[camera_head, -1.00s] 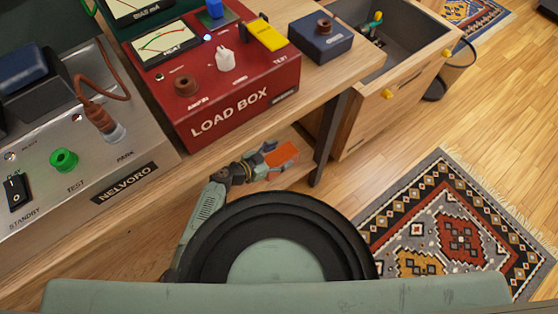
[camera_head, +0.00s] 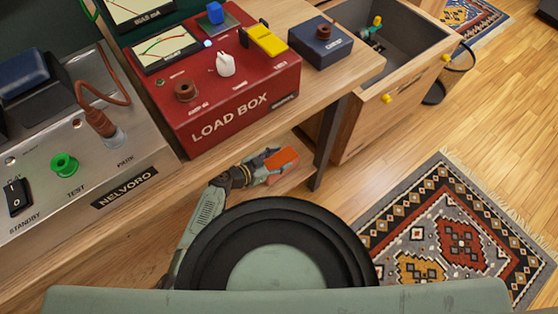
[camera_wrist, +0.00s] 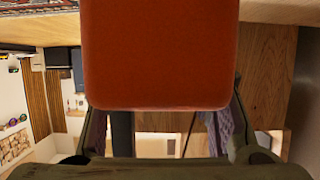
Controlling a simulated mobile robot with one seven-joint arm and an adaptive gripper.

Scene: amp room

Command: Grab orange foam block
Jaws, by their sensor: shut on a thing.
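The orange foam block (camera_head: 282,159) is at the end of my arm, below the front edge of the bench near its dark leg. My gripper (camera_head: 268,168) is shut on it. In the wrist view the orange foam block (camera_wrist: 160,55) fills the upper middle, between the two fingers of my gripper (camera_wrist: 165,110). The block hides the fingertips, and I cannot tell whether it touches the surface under it.
Above stands the wooden bench with the red load box (camera_head: 225,95), a silver Nelvoro unit (camera_head: 95,145) and a small blue box (camera_head: 321,42). An open drawer (camera_head: 388,85) juts out to the right. A patterned rug (camera_head: 450,235) lies on open floor.

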